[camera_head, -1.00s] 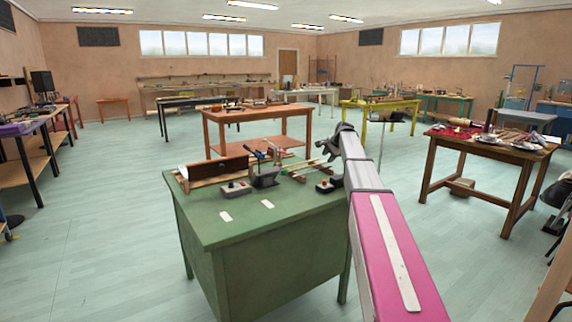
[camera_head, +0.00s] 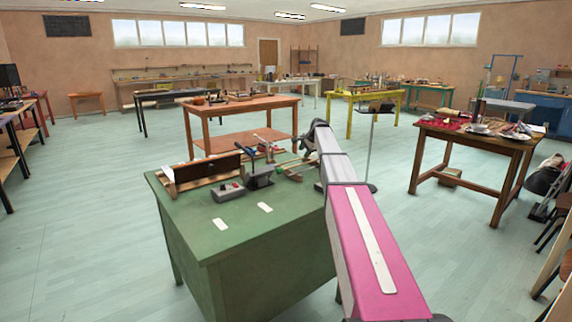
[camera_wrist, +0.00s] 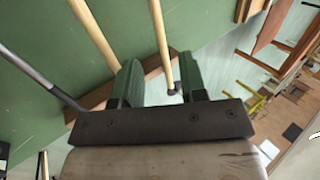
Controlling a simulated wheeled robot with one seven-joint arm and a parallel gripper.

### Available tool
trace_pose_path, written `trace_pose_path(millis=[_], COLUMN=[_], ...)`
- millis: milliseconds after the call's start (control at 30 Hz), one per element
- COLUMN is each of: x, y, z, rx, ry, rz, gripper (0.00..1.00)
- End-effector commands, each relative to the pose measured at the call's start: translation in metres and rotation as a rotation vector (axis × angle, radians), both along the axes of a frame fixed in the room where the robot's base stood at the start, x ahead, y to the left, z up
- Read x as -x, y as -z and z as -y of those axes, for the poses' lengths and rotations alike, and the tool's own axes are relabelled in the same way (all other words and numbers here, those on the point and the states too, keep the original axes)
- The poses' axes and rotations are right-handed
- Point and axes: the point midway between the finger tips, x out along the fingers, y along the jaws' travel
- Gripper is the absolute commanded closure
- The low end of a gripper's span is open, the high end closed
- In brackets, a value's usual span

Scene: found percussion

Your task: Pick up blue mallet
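In the wrist view, my gripper (camera_wrist: 157,82) shows two green-padded fingers spread apart. A thin pale wooden stick (camera_wrist: 160,35) runs down into the gap between them, with gaps visible beside it. A second wooden stick (camera_wrist: 96,37) lies to the left, outside the fingers. I cannot make out a blue mallet head in either view, so which stick is the blue mallet's I cannot tell. In the head view, thin sticks (camera_head: 290,164) lie on the green table (camera_head: 195,228), partly hidden by my arm. The fingertips are not clear there.
On the green table are a wooden rack (camera_head: 200,175), a grey box with red knobs (camera_head: 229,192) and a small dark vise (camera_head: 258,177). A grey rod (camera_wrist: 45,85) lies left of my fingers. The table's front part is clear apart from two white labels.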

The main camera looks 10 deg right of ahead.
Motion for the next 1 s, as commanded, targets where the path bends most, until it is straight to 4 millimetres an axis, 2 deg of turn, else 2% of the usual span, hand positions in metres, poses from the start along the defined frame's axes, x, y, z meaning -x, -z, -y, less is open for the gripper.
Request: trace_pose_path(millis=[233,500,767,800,867,900,1000], x=[-0.009,-0.026,-0.027,-0.027,-0.027,-0.027,-0.027], y=[0.014,0.043,0.046,0.046,0.046,0.046,0.046], z=[-0.006,-0.017,-0.018,-0.018,-0.018,-0.018,-0.018], rx=[0.0,0.0,0.001,0.0,0.0,0.0,0.0], ry=[0.0,0.0,0.0,0.001,0.001,0.001,0.001], rz=[0.0,0.0,0.002,0.001,0.001,0.001,0.001], gripper=[0.61,0.61,0.61,0.74,0.94,1.0,1.0])
